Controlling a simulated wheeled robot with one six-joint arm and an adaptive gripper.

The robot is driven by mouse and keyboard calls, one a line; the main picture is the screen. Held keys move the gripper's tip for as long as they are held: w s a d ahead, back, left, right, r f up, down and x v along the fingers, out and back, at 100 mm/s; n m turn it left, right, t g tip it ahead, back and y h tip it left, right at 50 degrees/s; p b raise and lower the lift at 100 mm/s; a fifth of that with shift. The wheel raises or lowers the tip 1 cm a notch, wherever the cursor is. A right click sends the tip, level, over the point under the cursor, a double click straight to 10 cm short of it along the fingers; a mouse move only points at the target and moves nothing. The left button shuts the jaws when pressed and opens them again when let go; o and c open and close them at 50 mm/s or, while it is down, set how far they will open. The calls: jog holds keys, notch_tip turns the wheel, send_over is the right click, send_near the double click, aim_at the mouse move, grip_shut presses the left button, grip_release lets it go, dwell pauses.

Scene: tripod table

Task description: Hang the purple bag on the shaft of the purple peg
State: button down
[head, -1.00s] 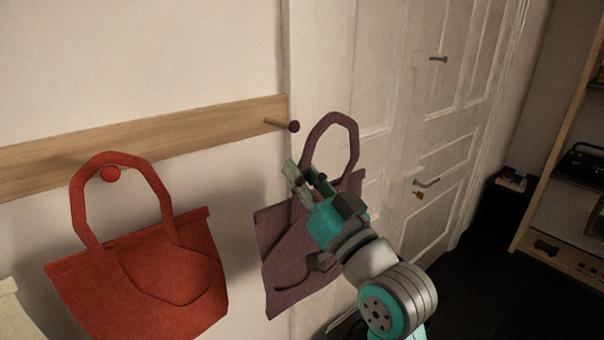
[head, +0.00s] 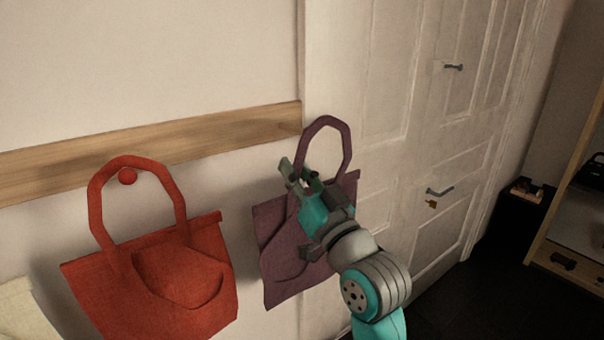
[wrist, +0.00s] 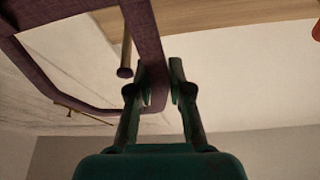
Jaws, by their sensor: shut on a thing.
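The purple bag (head: 283,235) hangs from my gripper (head: 297,176) by its handle loop (head: 347,147), in front of the wall near the door. My gripper is shut on one strap of that loop, and the strap (wrist: 156,72) shows between the fingers in the wrist view. The purple peg (wrist: 125,70) shows in the wrist view as a shaft with a dark knob, just left of the held strap and within the loop's outline. I cannot tell whether it passes through the loop.
A red bag (head: 185,285) hangs on a red peg (head: 128,176) to the left. A wooden rail (head: 220,130) runs along the wall and ends by the door (head: 385,60). A cream bag (head: 22,310) is at lower left. Door handles stick out at right.

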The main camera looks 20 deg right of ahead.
jog(key=w+a+f, duration=0.2)
jog(key=w, duration=0.5)
dwell(0.8)
jog(key=shift+a, duration=0.1)
dwell(0.3)
